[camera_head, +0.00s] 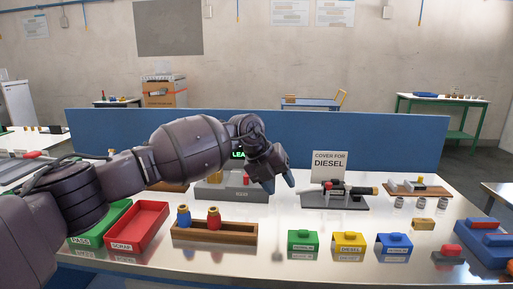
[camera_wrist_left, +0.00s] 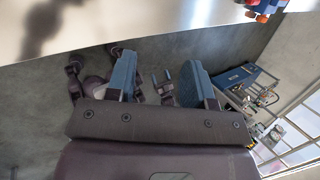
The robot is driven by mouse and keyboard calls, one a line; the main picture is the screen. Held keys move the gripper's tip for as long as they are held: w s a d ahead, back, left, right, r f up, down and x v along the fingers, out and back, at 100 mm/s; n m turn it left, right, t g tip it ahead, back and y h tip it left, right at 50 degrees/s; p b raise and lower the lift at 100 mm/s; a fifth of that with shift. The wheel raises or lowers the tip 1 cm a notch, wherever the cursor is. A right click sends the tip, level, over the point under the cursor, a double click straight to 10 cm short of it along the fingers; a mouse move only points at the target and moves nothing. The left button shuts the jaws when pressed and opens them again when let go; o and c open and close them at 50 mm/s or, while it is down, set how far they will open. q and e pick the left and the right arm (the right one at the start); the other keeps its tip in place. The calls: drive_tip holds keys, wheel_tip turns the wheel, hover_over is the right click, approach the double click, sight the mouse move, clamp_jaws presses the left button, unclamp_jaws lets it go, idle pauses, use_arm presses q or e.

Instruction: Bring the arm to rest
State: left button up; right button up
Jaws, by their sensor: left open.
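My left arm (camera_head: 185,146) comes in from the left and stretches across the upper middle of the head view, above the table. My left gripper (camera_head: 279,182) hangs at its end with blue fingertips tilted downward, in front of the grey device with a green-lit display. In the left wrist view the same gripper (camera_wrist_left: 160,82) has its two blue fingers spread apart, with nothing between them. My right gripper is in neither view.
Below the arm are a green PASS tray (camera_head: 84,238), a red SCRAP tray (camera_head: 150,215) and a wooden rack (camera_head: 240,232) holding blue and red pieces. Green (camera_head: 303,240), yellow (camera_head: 349,243) and blue (camera_head: 394,246) boxes stand at the front. A blue partition (camera_head: 370,141) runs behind.

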use_arm(q)
drive_tip(key=s+d+r+n+t+h, duration=0.2)
drive_tip(key=s+d+r+h, duration=0.5)
drive_tip(key=d+r+h, duration=0.5)
drive_tip(key=s+a+f+n+t+y, duration=0.2)
drive_tip(key=a+f+n+t+y, duration=0.45)
drive_tip(key=a+f+n, duration=0.65)
drive_tip(key=s+a+f+n+t+y, duration=0.1)
drive_tip(key=a+f+n+t+y, duration=0.55)
drive_tip(key=a+f+n, duration=0.7)
drive_tip(key=s+a+f+n+g+y, duration=0.1)
drive_tip(key=s+a+f+n, duration=0.1)
drive_tip(key=s+a+f, duration=0.4)
drive_tip(key=s+a+f+n+g+y, duration=0.2)
drive_tip(key=s+a+f, duration=0.4)
drive_tip(key=s+f, duration=0.3)
drive_tip(key=s+a+f+n+g+y, duration=0.1)
drive_tip(key=s+a+f+n, duration=0.3)
drive_tip(key=s, duration=1)
wheel_tip(320, 180, down, 5)
drive_tip(key=a+y, duration=0.1)
drive_tip(key=a, duration=0.1)
drive_tip(key=shift+s+a+r+g, duration=0.2)
drive_tip(key=shift+s+a+g, duration=0.15)
drive_tip(key=shift+g, duration=0.05)
